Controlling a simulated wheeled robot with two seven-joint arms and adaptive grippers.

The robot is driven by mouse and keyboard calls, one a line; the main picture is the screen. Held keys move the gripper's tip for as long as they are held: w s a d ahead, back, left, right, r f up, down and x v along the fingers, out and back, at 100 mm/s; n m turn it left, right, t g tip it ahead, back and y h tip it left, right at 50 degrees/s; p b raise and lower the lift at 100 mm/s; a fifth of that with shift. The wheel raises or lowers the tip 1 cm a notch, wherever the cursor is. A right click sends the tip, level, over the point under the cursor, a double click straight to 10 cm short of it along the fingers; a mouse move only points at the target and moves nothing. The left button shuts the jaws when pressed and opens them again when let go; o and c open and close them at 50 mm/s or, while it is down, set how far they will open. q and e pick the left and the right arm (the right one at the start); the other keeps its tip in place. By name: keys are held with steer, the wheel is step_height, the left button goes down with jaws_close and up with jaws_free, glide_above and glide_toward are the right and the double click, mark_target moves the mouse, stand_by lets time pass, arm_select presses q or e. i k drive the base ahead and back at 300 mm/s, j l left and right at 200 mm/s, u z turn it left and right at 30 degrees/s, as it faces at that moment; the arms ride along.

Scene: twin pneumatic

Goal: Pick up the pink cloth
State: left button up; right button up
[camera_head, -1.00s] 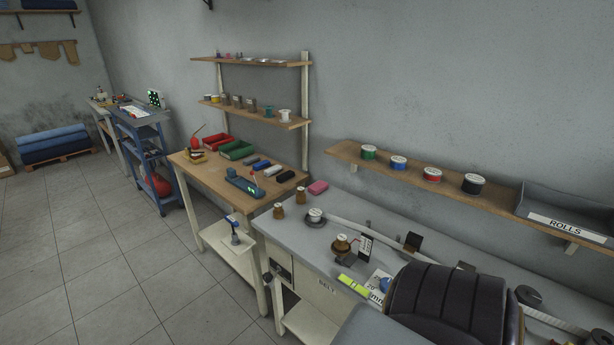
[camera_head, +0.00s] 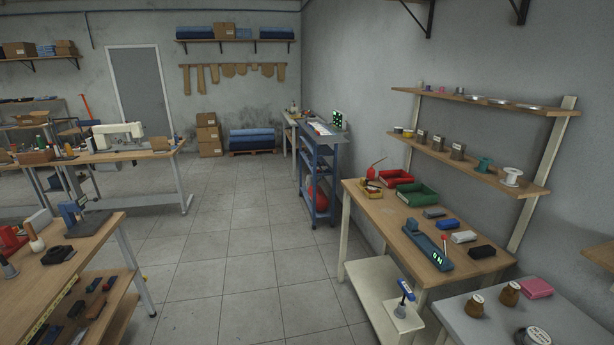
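A small pink folded cloth (camera_head: 537,288) lies on the grey table (camera_head: 567,317) at the lower right of the head view. It lies near the table's back, beside two small brown pots with pale lids (camera_head: 510,293). Neither of my grippers shows in the view, so their state and their distance from the cloth are hidden.
A wooden workbench (camera_head: 397,216) with red and green bins (camera_head: 416,195) stands left of the grey table. Another wooden bench (camera_head: 84,247) with tools is at the lower left. The tiled floor (camera_head: 235,265) between them is clear.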

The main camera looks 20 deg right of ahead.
mark_target(533, 289)
steer(key=i, duration=1.6)
steer(key=z, duration=4.15)
